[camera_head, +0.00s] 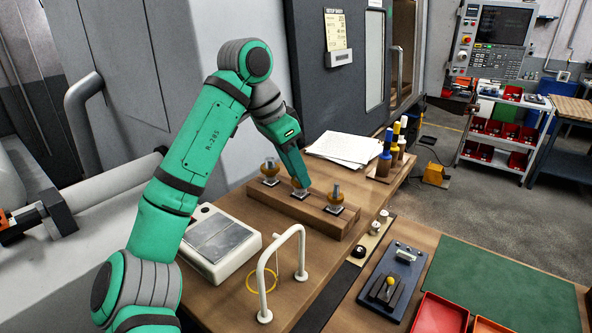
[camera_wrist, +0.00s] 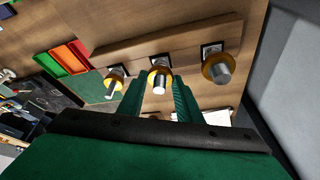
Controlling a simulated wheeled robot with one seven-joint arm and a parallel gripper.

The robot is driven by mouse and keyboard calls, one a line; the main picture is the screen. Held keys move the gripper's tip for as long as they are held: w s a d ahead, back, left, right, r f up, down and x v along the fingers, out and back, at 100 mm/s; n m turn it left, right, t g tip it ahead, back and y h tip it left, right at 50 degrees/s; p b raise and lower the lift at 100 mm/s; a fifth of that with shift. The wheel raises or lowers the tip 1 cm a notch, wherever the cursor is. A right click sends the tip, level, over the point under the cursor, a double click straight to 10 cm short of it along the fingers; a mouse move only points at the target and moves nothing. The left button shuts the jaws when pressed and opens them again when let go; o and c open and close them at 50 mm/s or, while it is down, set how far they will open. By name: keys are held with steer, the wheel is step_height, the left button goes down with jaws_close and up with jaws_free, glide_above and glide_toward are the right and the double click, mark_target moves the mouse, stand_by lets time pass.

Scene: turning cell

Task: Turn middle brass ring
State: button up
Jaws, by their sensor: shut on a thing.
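Three brass rings sit on posts in a row on a wooden block (camera_head: 318,213). The middle brass ring (camera_wrist: 160,76) lies between the fingers of my gripper (camera_wrist: 160,88), which is shut on it. In the head view my gripper (camera_head: 299,186) comes down from above onto the middle post and mostly hides that ring. The far-left ring (camera_head: 269,178) and the near-right ring (camera_head: 336,207) are clear of the gripper. In the wrist view they show as the right ring (camera_wrist: 216,70) and the left ring (camera_wrist: 113,82).
A scale-like device (camera_head: 220,243) and a white wire arch (camera_head: 280,265) stand in front of the block. A blue fixture (camera_head: 392,283), green mat (camera_head: 510,290) and red tray (camera_head: 440,315) lie to the right.

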steer(key=o, duration=1.1)
steer(key=shift+c, duration=0.2)
steer(key=v, duration=1)
steer(key=shift+r, duration=0.4)
steer(key=shift+a, duration=0.15)
